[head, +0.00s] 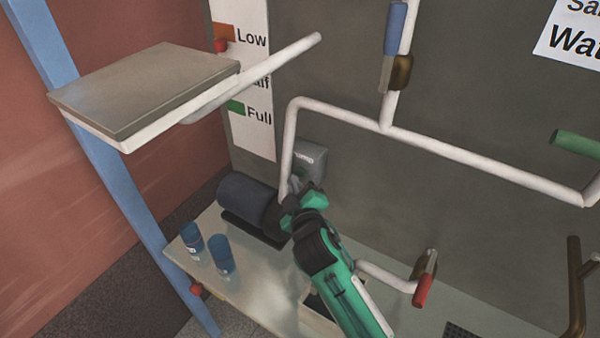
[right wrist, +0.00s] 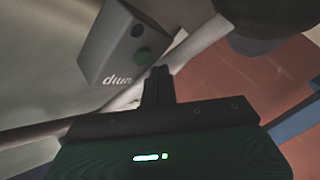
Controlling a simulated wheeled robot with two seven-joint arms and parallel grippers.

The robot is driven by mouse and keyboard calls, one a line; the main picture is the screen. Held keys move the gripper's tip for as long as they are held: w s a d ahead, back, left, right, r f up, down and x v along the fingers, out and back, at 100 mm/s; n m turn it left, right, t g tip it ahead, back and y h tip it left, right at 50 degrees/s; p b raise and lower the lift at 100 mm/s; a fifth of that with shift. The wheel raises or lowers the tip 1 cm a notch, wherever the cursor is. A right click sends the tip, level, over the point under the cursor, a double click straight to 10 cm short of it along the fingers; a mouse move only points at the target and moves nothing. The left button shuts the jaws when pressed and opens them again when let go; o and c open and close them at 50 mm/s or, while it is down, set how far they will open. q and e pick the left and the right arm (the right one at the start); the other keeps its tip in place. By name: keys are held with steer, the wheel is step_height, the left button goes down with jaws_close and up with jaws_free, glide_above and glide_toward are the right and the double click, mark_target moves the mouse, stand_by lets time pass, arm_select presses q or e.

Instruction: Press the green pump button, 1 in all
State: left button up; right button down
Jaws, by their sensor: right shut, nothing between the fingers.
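The grey pump box (head: 312,157) is on the dark wall panel, behind a white pipe, with its label partly visible. In the right wrist view the same box (right wrist: 118,45) appears upside down, with the round green pump button (right wrist: 143,61) on its face and a small dark spot beside it. My right gripper (right wrist: 160,72) is shut and empty. In that view its fingertips are just below and right of the button; I cannot tell whether they touch it. In the head view the right gripper (head: 302,188) is just below the box and hides part of it. My left gripper is not in view.
White pipes (head: 345,114) run in front of the panel, close to my gripper. A red-handled valve (head: 423,290) is right of my arm. A grey-topped shelf (head: 145,88) is upper left.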

steer(key=shift+w, duration=0.1)
steer(key=shift+w+d, duration=0.25)
steer(key=shift+w+d+p, duration=0.2)
steer(key=shift+w+p, duration=0.1)
steer(key=shift+p, duration=0.05)
stand_by(0.7)
stand_by(0.4)
steer(key=shift+s+a, duration=0.45)
steer(key=shift+s, duration=0.2)
steer(key=s+a, duration=0.1)
steer(key=s, duration=0.1)
steer(key=s+a, duration=0.2)
stand_by(0.3)
stand_by(0.7)
